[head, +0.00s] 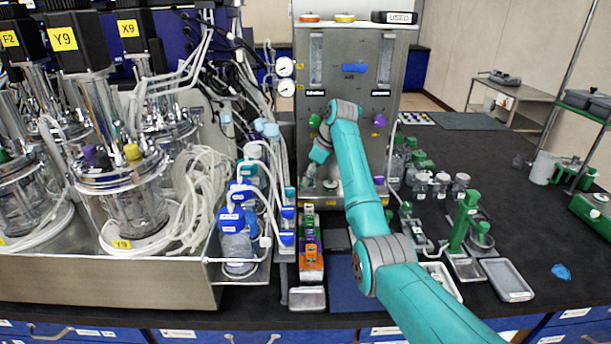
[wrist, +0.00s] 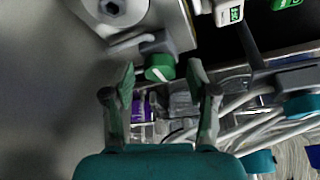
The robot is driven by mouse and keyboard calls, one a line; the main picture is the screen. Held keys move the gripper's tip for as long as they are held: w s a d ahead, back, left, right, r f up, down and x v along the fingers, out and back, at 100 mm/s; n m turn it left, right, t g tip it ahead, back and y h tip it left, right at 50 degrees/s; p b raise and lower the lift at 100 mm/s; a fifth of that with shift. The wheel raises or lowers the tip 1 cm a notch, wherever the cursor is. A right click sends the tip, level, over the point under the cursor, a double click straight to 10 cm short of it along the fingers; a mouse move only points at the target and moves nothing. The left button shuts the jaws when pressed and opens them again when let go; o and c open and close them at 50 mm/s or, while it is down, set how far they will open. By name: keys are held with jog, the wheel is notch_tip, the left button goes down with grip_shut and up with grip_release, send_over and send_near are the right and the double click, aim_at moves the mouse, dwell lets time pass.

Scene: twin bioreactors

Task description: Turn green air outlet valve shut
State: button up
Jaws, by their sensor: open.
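In the wrist view a round green valve knob (wrist: 160,67) with a white pointer mark sits on a grey fitting. My gripper (wrist: 162,72) is open, with one finger on each side of the knob's line and a gap to it on both sides. How far the fingertips are from it in depth is hard to tell. I cannot tell whether both views show the same knob.
A purple knob (head: 379,121) is on the panel's right. Blue-capped bottles (head: 237,220) and loose tubing stand left of my arm. Small jars (head: 440,185) and a green stand (head: 463,222) are to the right.

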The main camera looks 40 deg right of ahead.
jog(key=shift+c, duration=0.3)
grip_shut()
jog(key=m, duration=0.1)
jog(key=m+h, duration=0.1)
jog(key=m, duration=0.2)
jog(key=shift+a+m+t+h, duration=0.25)
jog(key=shift+m+t+h, duration=0.15)
jog(key=m, duration=0.2)
jog(key=m+h, duration=0.1)
jog(key=m, duration=0.1)
jog(key=shift+a+h, duration=0.2)
jog(key=shift+h, duration=0.1)
jog(key=m, duration=0.2)
jog(key=m+h, duration=0.1)
jog(key=m, duration=0.2)
jog(key=shift+a+g+h, duration=0.15)
jog(key=shift+g+h, duration=0.15)
jog(key=shift+g, duration=0.1)
jog(key=shift+w+a+m+g+h, duration=0.1)
jog(key=shift+m+g+h, duration=0.15)
jog(key=shift+m, duration=0.7)
jog(key=shift+w+m+g+h, duration=0.1)
jog(key=shift+m+g+h, duration=0.15)
jog(key=shift+m, duration=0.7)
